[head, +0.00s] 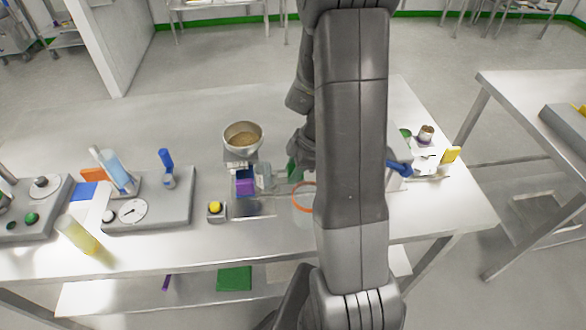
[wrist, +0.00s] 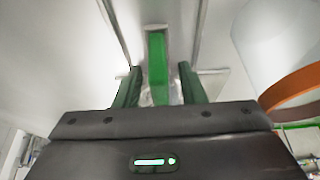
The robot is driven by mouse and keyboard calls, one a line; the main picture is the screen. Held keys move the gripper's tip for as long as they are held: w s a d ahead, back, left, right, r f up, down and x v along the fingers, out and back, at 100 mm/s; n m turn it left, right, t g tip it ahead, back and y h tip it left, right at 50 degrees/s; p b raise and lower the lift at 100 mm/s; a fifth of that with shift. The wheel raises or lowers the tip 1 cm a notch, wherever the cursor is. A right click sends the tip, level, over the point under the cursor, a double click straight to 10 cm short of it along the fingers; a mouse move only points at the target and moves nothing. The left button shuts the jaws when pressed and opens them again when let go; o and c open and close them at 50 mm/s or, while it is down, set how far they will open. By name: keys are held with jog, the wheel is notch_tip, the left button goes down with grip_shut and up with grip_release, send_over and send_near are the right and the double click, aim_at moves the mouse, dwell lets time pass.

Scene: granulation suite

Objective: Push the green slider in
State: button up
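The green slider (wrist: 157,58) shows in the wrist view as an upright green block on a pale metal surface, between two thin rails. My gripper (wrist: 158,82) has two green-tipped fingers, one on each side of the slider's line. Gaps show between the slider and both fingers, and the fingers are apart. A blurred clear or whitish patch lies between the fingers at the slider's lower end. In the head view my arm covers most of this area. A small green piece (head: 293,168) shows there beside the arm; I cannot tell whether it is the slider or a fingertip.
A clear container with an orange rim (wrist: 298,92) stands close at the right of my gripper. In the head view a metal bowl (head: 243,138), a purple block (head: 245,184) and a yellow button (head: 215,208) are left of the arm. Bare table lies behind.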

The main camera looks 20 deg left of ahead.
aim_at(273, 181)
jog(key=shift+f, duration=0.1)
grip_shut()
jog(key=shift+s+a+b, duration=0.2)
jog(key=shift+a+b, duration=0.1)
jog(key=s+a, duration=0.1)
jog(key=a+b, duration=0.1)
jog(key=shift+s+a, duration=0.35)
jog(key=shift+a, duration=0.05)
grip_release()
jog(key=shift+s+a, duration=0.1)
jog(key=shift+a, duration=0.05)
